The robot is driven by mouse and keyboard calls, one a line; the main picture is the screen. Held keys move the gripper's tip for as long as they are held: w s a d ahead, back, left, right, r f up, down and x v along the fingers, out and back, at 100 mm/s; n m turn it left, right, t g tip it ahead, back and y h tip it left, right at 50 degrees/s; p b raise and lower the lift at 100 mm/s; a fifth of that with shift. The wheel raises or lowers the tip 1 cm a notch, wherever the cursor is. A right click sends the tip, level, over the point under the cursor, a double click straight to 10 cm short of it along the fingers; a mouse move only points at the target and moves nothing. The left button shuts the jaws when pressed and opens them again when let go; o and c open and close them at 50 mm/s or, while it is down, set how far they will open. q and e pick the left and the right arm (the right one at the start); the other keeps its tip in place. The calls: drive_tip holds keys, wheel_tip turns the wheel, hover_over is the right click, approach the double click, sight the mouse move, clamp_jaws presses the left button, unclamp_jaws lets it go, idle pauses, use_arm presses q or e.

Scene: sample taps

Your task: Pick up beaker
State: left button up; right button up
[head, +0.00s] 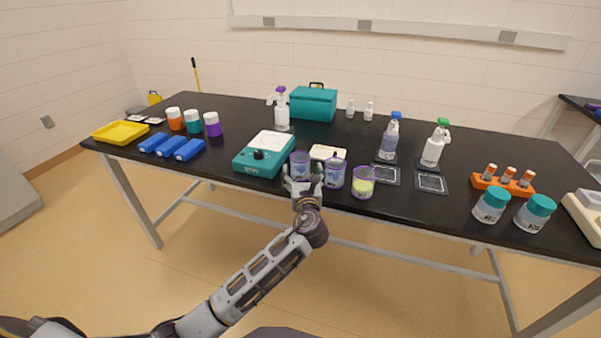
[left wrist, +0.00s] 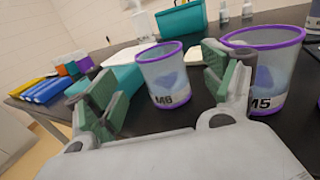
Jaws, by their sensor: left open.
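Three purple-rimmed beakers stand near the table's front edge in the head view. The left beaker (head: 299,160) is clear with a bluish tint; in the left wrist view it is the beaker marked M6 (left wrist: 162,80). The middle beaker (head: 335,175) is marked M5 (left wrist: 270,75) in the left wrist view. The right beaker (head: 362,184) holds yellow-green liquid. My left gripper (head: 303,182) is open and empty at the table's front edge, just in front of the left beaker. In the wrist view, M6 shows between the fingers (left wrist: 165,90), beyond their tips. My right gripper is out of view.
A teal stirrer-like device (head: 262,158) stands left of the beakers. Blue blocks (head: 172,146) and a yellow tray (head: 120,132) lie farther left. Spray bottles (head: 388,145), dark square pads (head: 431,183) and teal-lidded jars (head: 491,206) stand to the right. A teal box (head: 313,105) stands behind.

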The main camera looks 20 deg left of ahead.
sight(301, 165)
use_arm(q)
drive_tip(key=shift+w+a, duration=0.25)
drive_tip(key=shift+w, duration=0.6)
drive_tip(key=shift+w+a, duration=0.35)
drive_tip(key=shift+w, duration=0.25)
drive_tip(key=x, duration=0.2)
drive_tip(key=shift+w+a+b, duration=0.1)
drive_tip(key=shift+w+b, duration=0.2)
drive_tip(key=shift+b, duration=0.05)
drive_tip(key=shift+w+a, duration=0.2)
drive_tip(key=shift+w, duration=0.35)
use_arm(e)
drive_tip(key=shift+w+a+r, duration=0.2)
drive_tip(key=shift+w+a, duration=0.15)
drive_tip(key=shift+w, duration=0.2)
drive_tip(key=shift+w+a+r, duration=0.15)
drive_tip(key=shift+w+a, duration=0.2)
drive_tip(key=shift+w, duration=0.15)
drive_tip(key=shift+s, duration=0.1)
